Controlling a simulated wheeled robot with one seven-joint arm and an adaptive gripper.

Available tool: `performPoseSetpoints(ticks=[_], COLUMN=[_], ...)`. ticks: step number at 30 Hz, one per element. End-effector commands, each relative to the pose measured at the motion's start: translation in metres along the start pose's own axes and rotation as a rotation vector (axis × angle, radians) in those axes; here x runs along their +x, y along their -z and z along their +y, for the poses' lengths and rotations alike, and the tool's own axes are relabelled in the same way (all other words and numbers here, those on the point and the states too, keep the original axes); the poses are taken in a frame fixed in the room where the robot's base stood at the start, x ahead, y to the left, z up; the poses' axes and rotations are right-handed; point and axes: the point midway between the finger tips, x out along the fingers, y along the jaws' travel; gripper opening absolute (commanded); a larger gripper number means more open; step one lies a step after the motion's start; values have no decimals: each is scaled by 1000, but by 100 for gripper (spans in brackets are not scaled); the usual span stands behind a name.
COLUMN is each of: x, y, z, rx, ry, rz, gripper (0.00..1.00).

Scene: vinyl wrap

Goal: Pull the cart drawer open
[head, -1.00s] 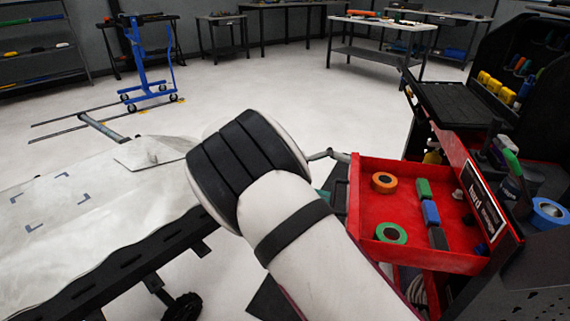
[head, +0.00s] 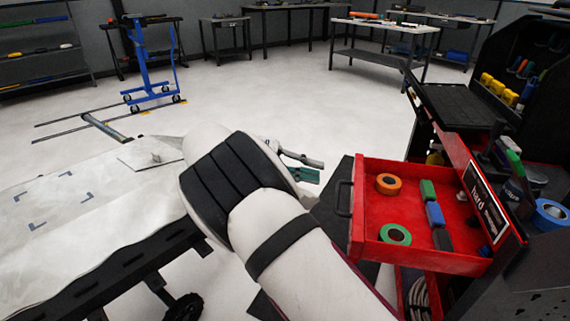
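The red cart drawer (head: 420,258) stands pulled out toward the left from the tool cart (head: 466,148) at the right. Its dark handle (head: 343,198) is on the drawer's left face. A grey finger and a teal-green fingertip show beyond my white wrist, which hides the rest of the gripper. The fingers look parted, and nothing shows between them.
Orange tape (head: 389,184), green tape (head: 395,234) and several small blocks lie in the drawer. A table with a white sheet (head: 90,190) stands at the left. Open floor (head: 290,100) lies behind, with a blue wheeled stand (head: 150,65).

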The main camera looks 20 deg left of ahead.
Motion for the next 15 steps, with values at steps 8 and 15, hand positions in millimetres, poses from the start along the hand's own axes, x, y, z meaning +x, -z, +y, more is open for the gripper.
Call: performPoseSetpoints(ticks=[8, 15], x=[-18, -33], y=[1, 1], z=[-2, -3], rx=[0, 0], ry=[0, 1], rz=[1, 1], gripper=[18, 18])
